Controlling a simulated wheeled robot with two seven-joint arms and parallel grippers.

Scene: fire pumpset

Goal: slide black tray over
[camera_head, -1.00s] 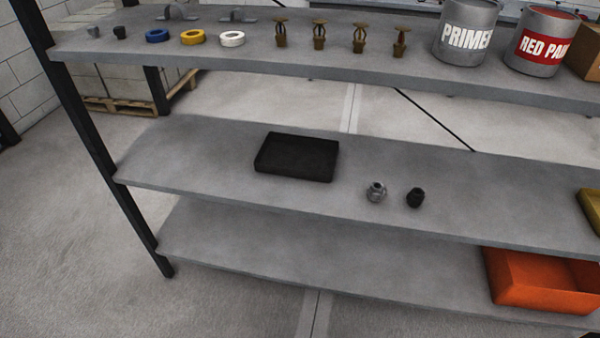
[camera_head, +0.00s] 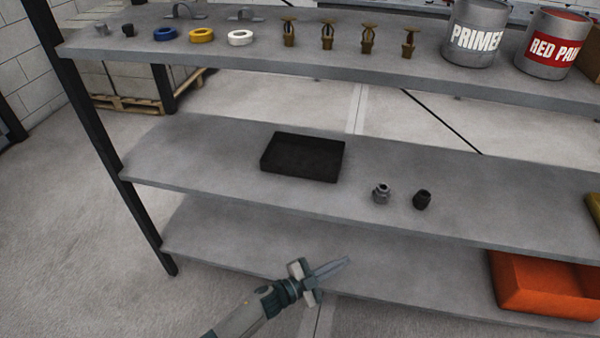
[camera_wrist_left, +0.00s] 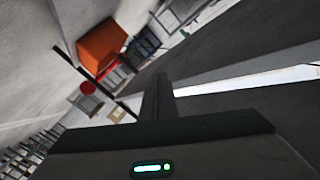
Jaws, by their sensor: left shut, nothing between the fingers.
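The black tray (camera_head: 303,157) lies flat on the middle shelf (camera_head: 220,150), left of the shelf's centre, in the head view. My left gripper (camera_head: 343,264) is at the bottom of the head view, in front of the shelving and lower in the picture than the tray, clear of it. Its fingers are closed together and hold nothing. In the left wrist view the shut fingers (camera_wrist_left: 157,90) point toward the shelving, and the tray cannot be made out. My right gripper is in neither view.
A grey fitting (camera_head: 381,193) and a dark fitting (camera_head: 422,199) stand right of the tray. An orange bin (camera_head: 540,300) sits on the lower shelf. The upper shelf (camera_head: 330,72) holds paint cans, tape rolls and sprinkler heads. A black post (camera_head: 95,140) bounds the left end.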

